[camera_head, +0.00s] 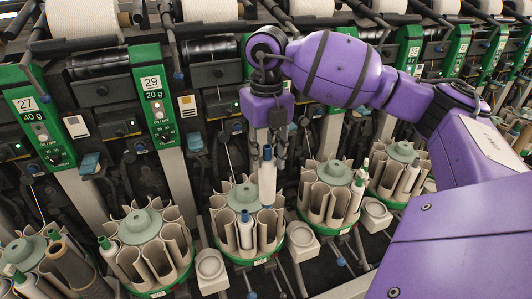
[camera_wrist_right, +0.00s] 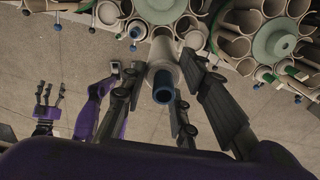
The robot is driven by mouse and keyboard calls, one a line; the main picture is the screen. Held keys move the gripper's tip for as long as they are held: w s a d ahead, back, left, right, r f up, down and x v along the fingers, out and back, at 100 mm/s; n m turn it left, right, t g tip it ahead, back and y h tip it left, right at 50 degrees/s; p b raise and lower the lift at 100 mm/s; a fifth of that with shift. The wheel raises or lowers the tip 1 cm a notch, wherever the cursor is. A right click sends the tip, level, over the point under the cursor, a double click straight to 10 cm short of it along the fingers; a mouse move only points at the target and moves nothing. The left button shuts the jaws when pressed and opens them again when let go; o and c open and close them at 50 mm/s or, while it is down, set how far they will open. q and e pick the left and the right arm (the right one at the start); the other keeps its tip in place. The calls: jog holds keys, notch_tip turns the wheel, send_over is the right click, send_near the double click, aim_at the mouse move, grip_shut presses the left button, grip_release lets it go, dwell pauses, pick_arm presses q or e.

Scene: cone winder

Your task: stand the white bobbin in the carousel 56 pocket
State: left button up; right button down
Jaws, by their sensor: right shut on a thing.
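My right gripper (camera_head: 268,150) points down and is shut on the white bobbin (camera_head: 267,182), which has a blue top end. The bobbin hangs upright at the right side of a carousel (camera_head: 242,196) with a green base rim and beige pockets. Its lower end overlaps the pockets in the head view; I cannot tell whether it is inside one. In the right wrist view the bobbin (camera_wrist_right: 163,68) stands between the fingers, blue end towards the camera. The carousel's label is too small to read. My left gripper (camera_wrist_right: 47,97) shows far off in the right wrist view, fingers apart and empty.
Another blue-tipped bobbin (camera_head: 246,230) stands in the same carousel's front. Neighbouring carousels (camera_head: 150,245) and (camera_head: 332,190) sit close on both sides, holding some bobbins. Winder panels numbered 27 (camera_head: 35,115) and 29 (camera_head: 153,95) rise behind. Open floor (camera_wrist_right: 60,50) shows in the wrist view.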

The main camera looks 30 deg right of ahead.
aim_at(266, 182)
jog(key=shift+f, duration=0.1)
pick_arm(q)
jog(key=shift+s+f+b, duration=0.65)
jog(key=shift+s+f, duration=0.15)
jog(key=shift+f, duration=0.3)
pick_arm(e)
jog(key=shift+f, duration=2.15)
pick_arm(q)
jog(key=shift+s+f+g+b, duration=0.2)
jog(key=shift+s+f+b, duration=0.25)
jog(key=shift+f, duration=0.2)
jog(key=shift+s+f+g+b, duration=0.2)
jog(key=shift+s+f+b, duration=0.25)
jog(key=shift+f, duration=0.15)
pick_arm(e)
jog(key=shift+f, duration=2.25)
pick_arm(q)
jog(key=shift+s+f+g+b, duration=0.15)
jog(key=shift+s+f+b, duration=0.35)
jog(key=shift+f, duration=0.15)
jog(key=shift+s+f+g+b, duration=0.15)
jog(key=shift+s+f+b, duration=0.3)
jog(key=shift+f, duration=0.2)
pick_arm(e)
jog(key=shift+f, duration=2.3)
